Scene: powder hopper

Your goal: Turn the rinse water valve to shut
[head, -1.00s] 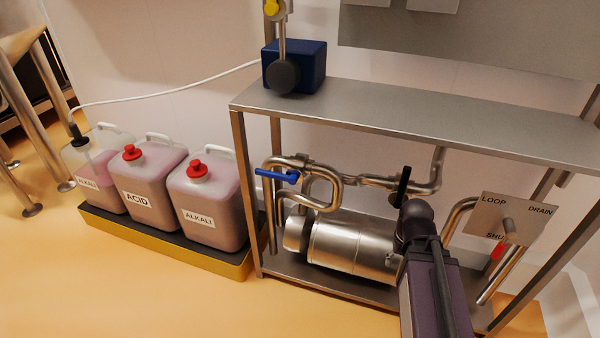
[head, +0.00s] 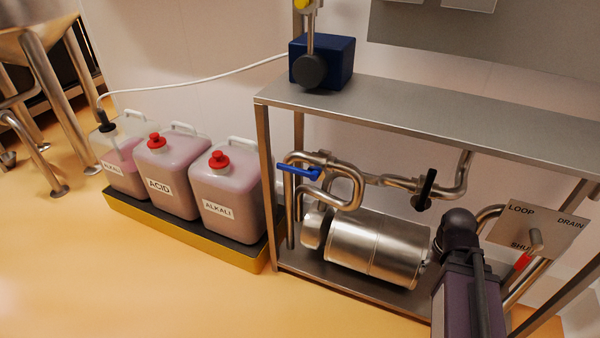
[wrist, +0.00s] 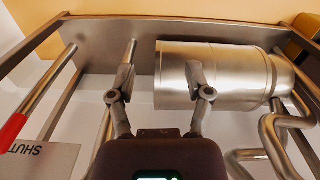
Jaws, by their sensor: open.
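No label marks the rinse water valve. A blue lever (head: 298,171) lies roughly level on the bent pipe at the left under the shelf. A black handle (head: 425,188) stands near upright on the pipe to the right. A red-tipped handle (head: 522,261) sits at a plate (head: 545,225) marked LOOP, DRAIN and SHUT, its tip near SHUT. In the wrist view, my gripper (wrist: 160,82) is open and empty, with a steel cylinder (wrist: 215,75) beyond its fingers. The red handle (wrist: 12,130) is at that view's left edge. My gripper is hidden in the head view.
The steel shelf (head: 400,105) and its legs frame the pipes. A blue box (head: 321,62) stands on top. Several canisters (head: 232,190) stand in a yellow-edged tray (head: 185,238) at the left. The floor in front is clear.

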